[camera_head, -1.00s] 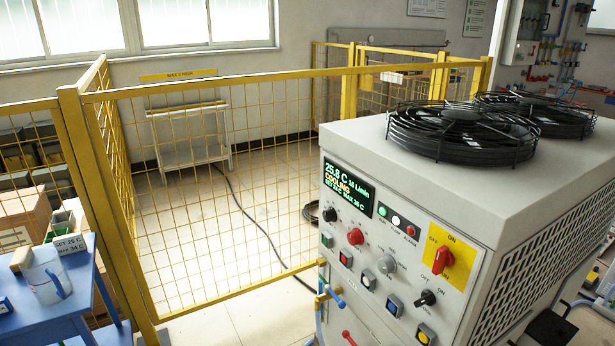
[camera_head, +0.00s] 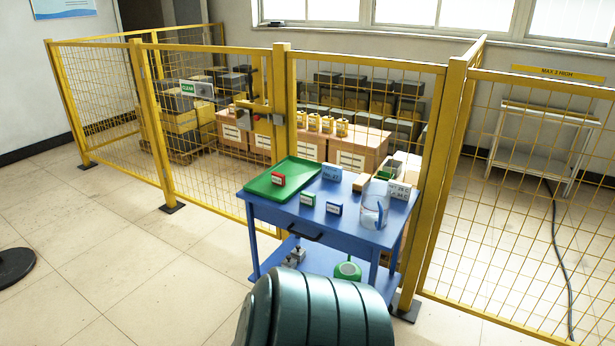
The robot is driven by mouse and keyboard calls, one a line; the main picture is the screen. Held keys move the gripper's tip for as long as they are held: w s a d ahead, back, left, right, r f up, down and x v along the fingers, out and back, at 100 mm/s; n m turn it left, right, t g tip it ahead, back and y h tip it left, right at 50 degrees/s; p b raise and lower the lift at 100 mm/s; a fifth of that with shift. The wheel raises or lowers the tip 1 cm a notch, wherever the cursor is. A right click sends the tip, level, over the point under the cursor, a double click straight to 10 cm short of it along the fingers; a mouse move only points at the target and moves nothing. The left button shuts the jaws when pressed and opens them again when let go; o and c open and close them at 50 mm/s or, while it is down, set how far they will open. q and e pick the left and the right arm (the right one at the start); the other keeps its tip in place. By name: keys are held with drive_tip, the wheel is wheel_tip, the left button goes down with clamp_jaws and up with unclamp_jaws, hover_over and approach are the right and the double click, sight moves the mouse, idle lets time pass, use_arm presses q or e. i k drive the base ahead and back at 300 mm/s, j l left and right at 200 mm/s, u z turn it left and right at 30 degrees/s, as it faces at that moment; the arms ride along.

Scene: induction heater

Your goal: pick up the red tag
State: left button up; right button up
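A small red tag (camera_head: 278,179) with a white face stands on the green tray (camera_head: 296,172) at the back left of the blue table (camera_head: 340,229). A green tag (camera_head: 308,199) and a blue tag (camera_head: 334,208) stand on the bare tabletop in front of the tray. Neither of my grippers is in view.
A clear jug (camera_head: 374,205), a wooden block (camera_head: 361,183) and small signs stand on the table's right and back. A dark ribbed cylinder (camera_head: 315,312) stands in front of the table. A yellow mesh fence (camera_head: 365,66) runs behind. The floor at left is mostly open.

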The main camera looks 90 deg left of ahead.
sight(278, 179)
drive_tip(key=u, duration=2.95)
drive_tip(key=i+j+z, duration=0.15)
drive_tip(key=i, duration=0.4)
drive_tip(key=i+j+z, duration=0.15)
drive_tip(key=i, duration=0.35)
drive_tip(key=i+j+z, duration=0.15)
drive_tip(key=i, duration=0.4)
